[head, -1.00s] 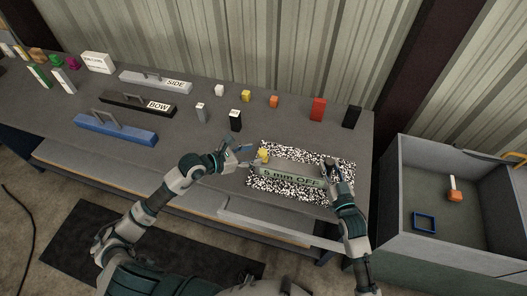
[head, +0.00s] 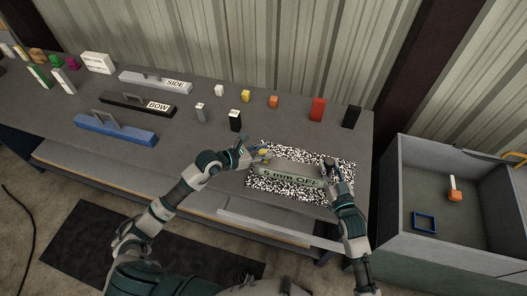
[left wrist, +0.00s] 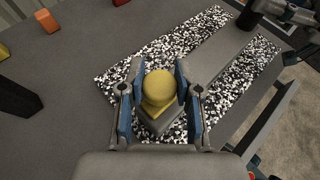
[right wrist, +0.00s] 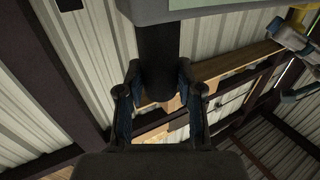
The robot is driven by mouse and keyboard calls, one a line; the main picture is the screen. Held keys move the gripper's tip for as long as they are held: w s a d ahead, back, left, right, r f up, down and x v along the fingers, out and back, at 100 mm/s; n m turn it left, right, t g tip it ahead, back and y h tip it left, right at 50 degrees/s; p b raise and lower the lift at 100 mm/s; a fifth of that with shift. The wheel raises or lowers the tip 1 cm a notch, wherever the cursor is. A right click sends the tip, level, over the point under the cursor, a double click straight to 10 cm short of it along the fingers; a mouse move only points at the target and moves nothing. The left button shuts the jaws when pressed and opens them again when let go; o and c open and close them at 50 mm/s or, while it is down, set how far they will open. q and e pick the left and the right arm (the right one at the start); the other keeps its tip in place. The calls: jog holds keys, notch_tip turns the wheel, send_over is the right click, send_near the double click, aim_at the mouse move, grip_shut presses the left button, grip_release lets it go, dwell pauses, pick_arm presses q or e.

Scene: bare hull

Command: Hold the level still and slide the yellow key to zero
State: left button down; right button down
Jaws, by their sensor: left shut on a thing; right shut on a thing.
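The level (head: 287,172) is a long grey-green bar with a label reading "5 mm OFF", lying on a black-and-white speckled mat (head: 258,190). The yellow key (head: 264,152) is at its left end; in the left wrist view the round yellow key (left wrist: 158,88) sits between the fingers. My left gripper (head: 250,153) is shut on the key. My right gripper (head: 329,170) is at the level's right end; in the right wrist view its fingers (right wrist: 160,95) are shut on a dark post (right wrist: 158,62) below a grey body.
Blue (head: 115,129), black (head: 138,104) and grey (head: 155,83) handled bars lie at the left. Small coloured blocks stand along the back, including a red block (head: 317,109). A grey bin (head: 400,190) stands right of the bench.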

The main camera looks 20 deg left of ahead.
aim_at(278, 165)
pick_arm(q)
jog(key=d, duration=0.6)
jog(key=shift+d, duration=0.25)
pick_arm(e)
jog(key=shift+f, duration=0.1)
pick_arm(q)
jog(key=shift+d, duration=0.2)
pick_arm(e)
jog(key=shift+a, duration=0.15)
pick_arm(q)
jog(key=c, duration=0.8)
grip_release()
jog(key=shift+a, duration=0.1)
jog(key=shift+s+a+r, duration=0.15)
jog(key=shift+s+a, duration=0.15)
jog(key=shift+a, duration=0.15)
jog(key=v, duration=1.1)
